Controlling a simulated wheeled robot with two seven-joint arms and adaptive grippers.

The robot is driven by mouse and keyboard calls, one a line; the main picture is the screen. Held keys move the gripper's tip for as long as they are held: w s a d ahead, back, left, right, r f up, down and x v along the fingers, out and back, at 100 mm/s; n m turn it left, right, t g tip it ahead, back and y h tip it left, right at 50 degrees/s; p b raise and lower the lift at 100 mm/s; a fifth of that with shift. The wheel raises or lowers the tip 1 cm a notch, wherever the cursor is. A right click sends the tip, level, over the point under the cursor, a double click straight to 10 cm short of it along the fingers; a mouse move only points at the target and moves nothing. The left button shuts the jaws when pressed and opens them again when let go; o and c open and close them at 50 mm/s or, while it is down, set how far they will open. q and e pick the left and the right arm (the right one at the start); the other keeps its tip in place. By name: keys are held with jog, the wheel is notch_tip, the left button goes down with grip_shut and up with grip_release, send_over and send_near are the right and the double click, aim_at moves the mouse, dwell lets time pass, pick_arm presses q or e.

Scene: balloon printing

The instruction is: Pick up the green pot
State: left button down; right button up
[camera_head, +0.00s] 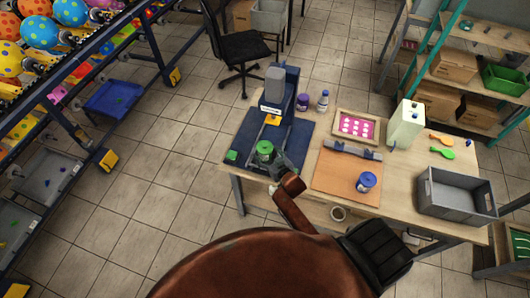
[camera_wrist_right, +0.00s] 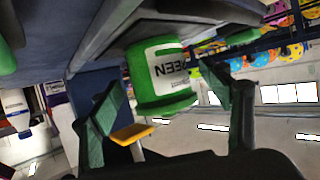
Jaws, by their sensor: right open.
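The green pot (camera_head: 265,149) stands on the dark blue mat at the left of the work table, in front of the printing machine. In the right wrist view the pot (camera_wrist_right: 160,68) appears upside down, with a white label reading "GREEN". My right gripper (camera_head: 276,162) is right beside the pot on its near side. In the right wrist view the gripper (camera_wrist_right: 165,98) is open, with the pot showing between its two green-padded fingers. I cannot tell whether a finger touches it. My left gripper is not in view.
The printing machine (camera_head: 280,97) stands behind the pot. A purple pot (camera_head: 303,102) and a bottle (camera_head: 323,100) stand to its right. A blue pot (camera_head: 366,182) is on the orange board (camera_head: 338,180). A grey crate (camera_head: 456,197) stands at the right.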

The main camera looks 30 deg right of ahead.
jog(key=x, duration=0.2)
jog(key=shift+w+d+f, duration=0.1)
jog(key=shift+w+f, duration=0.05)
jog(key=shift+w, duration=0.05)
jog(key=shift+c, duration=0.6)
jog(key=c, duration=1.2)
jog(key=shift+c, duration=0.6)
jog(key=shift+r, duration=0.2)
